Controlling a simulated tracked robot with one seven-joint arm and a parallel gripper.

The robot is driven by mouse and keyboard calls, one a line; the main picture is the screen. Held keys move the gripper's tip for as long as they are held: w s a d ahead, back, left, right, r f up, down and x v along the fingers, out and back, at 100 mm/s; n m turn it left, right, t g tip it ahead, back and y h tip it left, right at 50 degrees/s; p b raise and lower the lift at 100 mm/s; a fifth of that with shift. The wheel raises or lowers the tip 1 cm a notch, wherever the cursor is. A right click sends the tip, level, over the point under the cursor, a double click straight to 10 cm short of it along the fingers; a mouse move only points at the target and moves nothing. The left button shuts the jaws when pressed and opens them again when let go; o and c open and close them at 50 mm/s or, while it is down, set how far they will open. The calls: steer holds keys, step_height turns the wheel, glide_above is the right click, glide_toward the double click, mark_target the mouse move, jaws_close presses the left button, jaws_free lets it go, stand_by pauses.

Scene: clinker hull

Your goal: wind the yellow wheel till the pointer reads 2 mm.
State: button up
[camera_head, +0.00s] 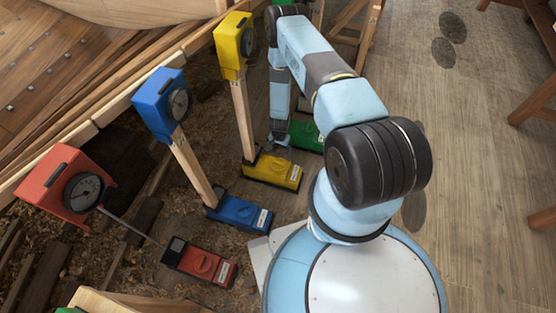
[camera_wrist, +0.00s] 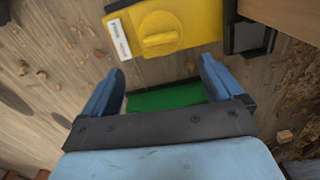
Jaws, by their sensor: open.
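The yellow wheel (camera_wrist: 160,33) is a round knob with a raised grip bar on top of the yellow base block (camera_head: 272,171). A wooden post rises from that block to the yellow gauge housing (camera_head: 231,47). Its dial (camera_head: 248,42) is turned sideways to the head camera, so its pointer cannot be read. In the wrist view my gripper (camera_wrist: 163,78) is open and empty. Its fingers point toward the yellow block, and the wheel lies beyond the fingertips, apart from them. In the head view my gripper (camera_head: 281,138) hangs just behind the yellow block.
A green block (camera_wrist: 165,95) shows between my fingers, with more of it in the head view (camera_head: 306,136). Similar blue (camera_head: 238,212) and red (camera_head: 200,262) blocks with gauges stand nearer. Wood chips litter the floor. Open floor (camera_head: 470,160) lies at right.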

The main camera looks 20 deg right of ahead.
mark_target(279, 161)
step_height(279, 161, down, 11)
steer(key=shift+a, duration=0.1)
stand_by(0.4)
steer(key=shift+c, duration=0.3)
steer(key=c, duration=1)
steer(key=n, duration=0.5)
steer(key=shift+w, duration=0.2)
steer(key=o, duration=1.1)
steer(key=shift+s, duration=0.1)
steer(key=shift+c, duration=0.2)
steer(key=shift+r, duration=0.15)
